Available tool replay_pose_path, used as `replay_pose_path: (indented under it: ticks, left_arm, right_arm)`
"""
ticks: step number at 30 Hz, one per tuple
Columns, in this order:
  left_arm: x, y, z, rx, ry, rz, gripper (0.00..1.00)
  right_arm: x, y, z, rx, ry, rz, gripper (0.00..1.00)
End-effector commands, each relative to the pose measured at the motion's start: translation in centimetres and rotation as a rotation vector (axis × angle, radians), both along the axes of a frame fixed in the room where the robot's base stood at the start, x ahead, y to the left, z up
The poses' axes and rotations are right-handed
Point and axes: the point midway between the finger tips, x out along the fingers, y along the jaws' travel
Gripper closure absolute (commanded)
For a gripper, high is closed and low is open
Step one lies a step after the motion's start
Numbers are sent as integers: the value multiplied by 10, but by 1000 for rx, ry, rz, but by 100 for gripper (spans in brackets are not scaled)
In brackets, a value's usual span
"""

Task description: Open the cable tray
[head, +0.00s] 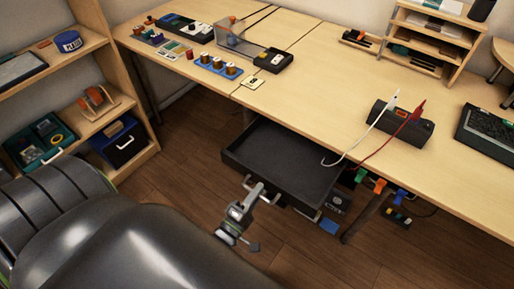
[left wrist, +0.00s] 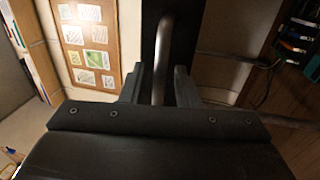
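The cable tray (head: 285,160) is a black, shallow, open-topped drawer under the desk. It stands out in front of the desk's edge, and its visible inside looks empty. A pale metal bar handle (head: 272,199) is on its front. My left gripper (head: 250,197) is at this handle. In the left wrist view, the handle (left wrist: 161,60) runs between the two fingers of my left gripper (left wrist: 160,85), with a visible gap on either side. The fingers are open around the bar. My right gripper is not in view.
The desk (head: 330,75) above carries a black box (head: 402,123) with white and red cables, and a keyboard (head: 488,130). Coloured clips (head: 370,183) hang beside the tray at right. A shelf unit (head: 125,105) stands at left. Floor (head: 190,165) between them is clear.

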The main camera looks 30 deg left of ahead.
Motion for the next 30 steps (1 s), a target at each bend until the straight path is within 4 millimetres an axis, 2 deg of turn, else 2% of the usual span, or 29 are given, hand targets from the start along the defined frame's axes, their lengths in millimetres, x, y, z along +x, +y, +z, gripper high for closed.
replay_pose_path:
  ticks: [5, 8, 21, 27, 30]
  left_arm:
    - [-6, 0, -1, 0, 0, 0, 71]
    - [-20, 1, -5, 0, 2, 1, 71]
    - [-123, 4, -26, 0, 5, 1, 71]
    - [-157, 5, -32, 0, 3, 0, 71]
    - [-165, 6, -33, 0, 1, 0, 71]
  right_arm:
    - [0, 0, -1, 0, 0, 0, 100]
    - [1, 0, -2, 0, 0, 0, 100]
    - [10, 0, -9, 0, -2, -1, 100]
    - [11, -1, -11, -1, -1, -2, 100]
    - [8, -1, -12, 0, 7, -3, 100]
